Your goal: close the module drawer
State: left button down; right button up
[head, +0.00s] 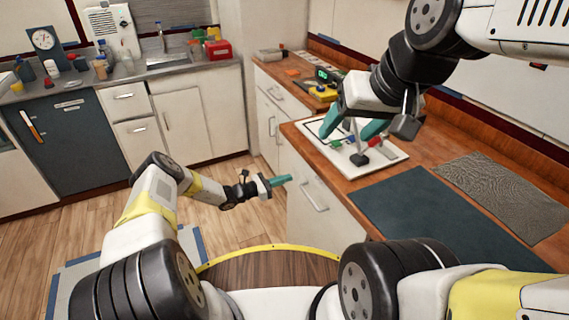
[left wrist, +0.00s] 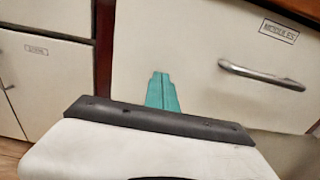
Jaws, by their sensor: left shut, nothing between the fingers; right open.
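The module drawer has a cream front (left wrist: 195,55) with a "MODULES" label (left wrist: 279,31) and a metal bar handle (left wrist: 260,75) in the left wrist view. In the head view its front (head: 297,210) and handle (head: 314,195) show below the right-hand counter. I cannot tell whether it stands out from the cabinet. My left gripper (head: 288,180) is shut and empty, its teal fingertips (left wrist: 161,74) before the left part of the front, left of the handle. Contact cannot be told. My right gripper (head: 352,125) is open and empty above a white board.
The white board (head: 392,151) with small coloured blocks lies on the wooden counter (head: 430,140). A dark mat (head: 425,210) and a grey mat (head: 500,190) lie nearer. Yellow and green devices (head: 322,88) sit farther back. Open floor (head: 90,220) lies left of the drawer.

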pick_arm(q)
jog(key=v, duration=1.2)
jog(key=s+r+m+g+y, duration=0.25)
jog(key=s+r+m, duration=0.2)
jog(key=r, duration=0.55)
jog(key=s+r+m+g+y, duration=0.25)
jog(key=r+m, duration=0.35)
jog(key=r, duration=0.5)
jog(key=s+r+m+g+y, duration=0.25)
jog(key=s+r+m, duration=0.2)
jog(key=r, duration=0.55)
jog(key=s+a+r+m+t+y, duration=0.3)
jog(key=s+r, duration=0.4)
jog(key=s, duration=0.4)
jog(key=s+a+r+m+t+y, duration=0.4)
jog(key=s+r, duration=0.4)
jog(key=s, duration=0.3)
jog(key=shift+s+a+r+m, duration=0.2)
jog(key=shift+s+a+m, duration=0.25)
jog(key=shift+a, duration=0.6)
jog(key=shift+w, duration=0.1)
